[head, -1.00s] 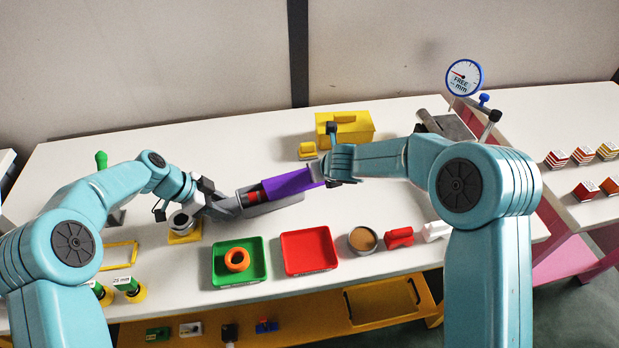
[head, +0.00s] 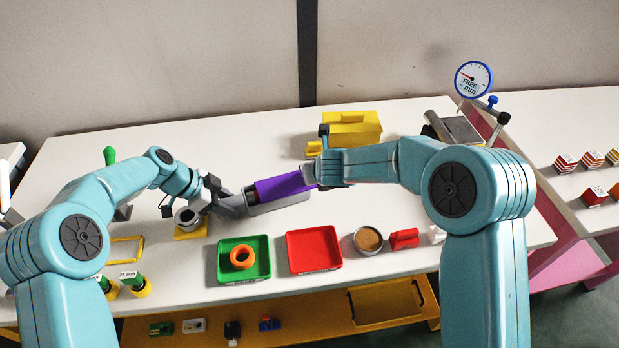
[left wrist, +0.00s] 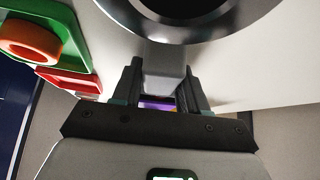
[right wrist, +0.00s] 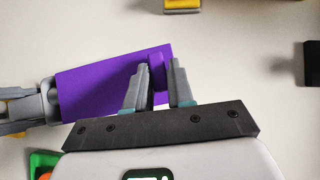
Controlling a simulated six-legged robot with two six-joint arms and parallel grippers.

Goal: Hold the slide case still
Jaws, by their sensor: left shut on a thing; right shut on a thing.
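The purple slide case (head: 280,187) lies tilted between my two grippers in the head view, with a grey strip along its lower edge. My left gripper (head: 234,204) is at its left end. In the left wrist view its fingers (left wrist: 160,78) are shut on a grey block (left wrist: 165,68), with a little purple beyond. My right gripper (head: 318,172) is at the right end. In the right wrist view its fingers (right wrist: 160,82) are shut on a purple tab (right wrist: 158,68) of the case. The inside of the case is hidden.
A silver cup on a yellow base (head: 190,232) stands close by my left gripper. A green tray (head: 263,269) with an orange ring, a red tray (head: 314,250) and a brown-filled bowl (head: 368,240) lie in front. A yellow box (head: 352,128) stands behind.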

